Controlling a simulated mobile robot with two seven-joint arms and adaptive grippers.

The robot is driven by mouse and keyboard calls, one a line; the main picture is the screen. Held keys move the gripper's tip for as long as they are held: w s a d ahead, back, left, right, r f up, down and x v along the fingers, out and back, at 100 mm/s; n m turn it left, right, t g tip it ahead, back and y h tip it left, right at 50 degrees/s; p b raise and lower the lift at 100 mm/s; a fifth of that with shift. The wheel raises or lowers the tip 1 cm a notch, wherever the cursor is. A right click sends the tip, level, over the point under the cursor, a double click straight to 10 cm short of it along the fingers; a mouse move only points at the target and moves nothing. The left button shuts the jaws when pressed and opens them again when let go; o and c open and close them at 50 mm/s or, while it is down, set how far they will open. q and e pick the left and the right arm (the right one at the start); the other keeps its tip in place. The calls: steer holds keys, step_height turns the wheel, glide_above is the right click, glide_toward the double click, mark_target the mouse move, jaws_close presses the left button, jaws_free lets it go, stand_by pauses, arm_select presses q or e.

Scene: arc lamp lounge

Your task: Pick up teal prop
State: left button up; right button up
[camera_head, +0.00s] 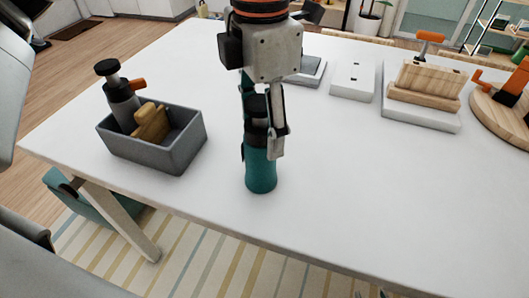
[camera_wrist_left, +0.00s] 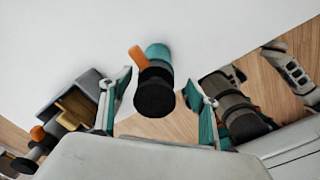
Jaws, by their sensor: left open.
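The teal prop (camera_head: 261,176) is an upright bottle-shaped thing with a teal body and a dark top, standing on the white table. In the left wrist view its black top (camera_wrist_left: 154,95), orange side handle and part of the teal body show. My left gripper (camera_head: 262,146) comes down over it in the head view and hides much of its upper part. In the left wrist view the fingers are apart, one each side of the prop, with gaps visible. Only small pieces of what seems my right gripper (camera_head: 378,294) show at the bottom edge.
A grey bin (camera_head: 160,157) with a wooden piece and a grey, black-topped bottle stands left of the prop. A white box (camera_head: 353,80), a wooden block on a white base (camera_head: 420,111) and a round wooden board (camera_head: 495,111) stand at the right. Table around the prop is clear.

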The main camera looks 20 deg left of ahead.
mark_target(261, 147)
arm_select(q)
steer(key=f, duration=0.5)
steer(key=shift+w+a+f+b, duration=0.25)
steer(key=shift+f+b, duration=0.05)
steer(key=shift+f, duration=0.15)
steer(key=shift+c, duration=0.4)
steer(key=c, duration=1.6)
